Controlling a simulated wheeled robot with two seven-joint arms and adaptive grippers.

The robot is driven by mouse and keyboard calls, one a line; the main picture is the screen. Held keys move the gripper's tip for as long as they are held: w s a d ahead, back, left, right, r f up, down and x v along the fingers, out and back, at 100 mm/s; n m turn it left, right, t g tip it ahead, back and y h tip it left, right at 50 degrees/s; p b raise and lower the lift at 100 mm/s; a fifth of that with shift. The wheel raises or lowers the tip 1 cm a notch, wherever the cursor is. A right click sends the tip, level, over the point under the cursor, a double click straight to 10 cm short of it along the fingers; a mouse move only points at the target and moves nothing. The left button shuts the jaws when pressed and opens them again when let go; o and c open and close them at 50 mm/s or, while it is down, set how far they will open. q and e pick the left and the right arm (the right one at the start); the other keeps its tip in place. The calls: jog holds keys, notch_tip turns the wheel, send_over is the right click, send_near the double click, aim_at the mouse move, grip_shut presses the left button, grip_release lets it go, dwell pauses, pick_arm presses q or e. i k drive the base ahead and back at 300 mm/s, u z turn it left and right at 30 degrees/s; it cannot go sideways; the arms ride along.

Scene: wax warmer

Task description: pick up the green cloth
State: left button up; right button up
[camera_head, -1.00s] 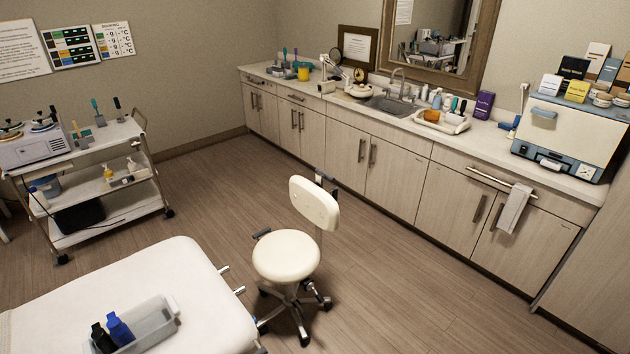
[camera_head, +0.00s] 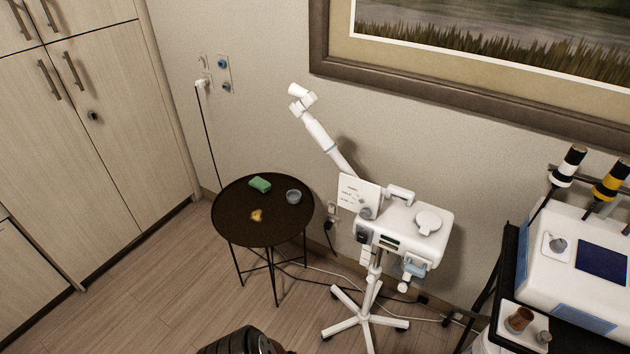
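A small folded green cloth (camera_head: 260,185) lies on a round dark side table (camera_head: 240,220) in the head view, near the table's back edge. A small grey bowl (camera_head: 293,196) sits to its right, and a yellowish spot or small item (camera_head: 256,215) lies in front of it on the tabletop. The cloth looks free, with nothing on it.
A white wheeled steamer stand (camera_head: 405,222) with a raised arm is right of the table, its cables running along the floor. A trolley with a white machine (camera_head: 580,260) stands at far right. Tall cabinets (camera_head: 90,130) are at left.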

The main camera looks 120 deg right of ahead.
aim_at(259, 183)
jog(key=z, duration=3.4)
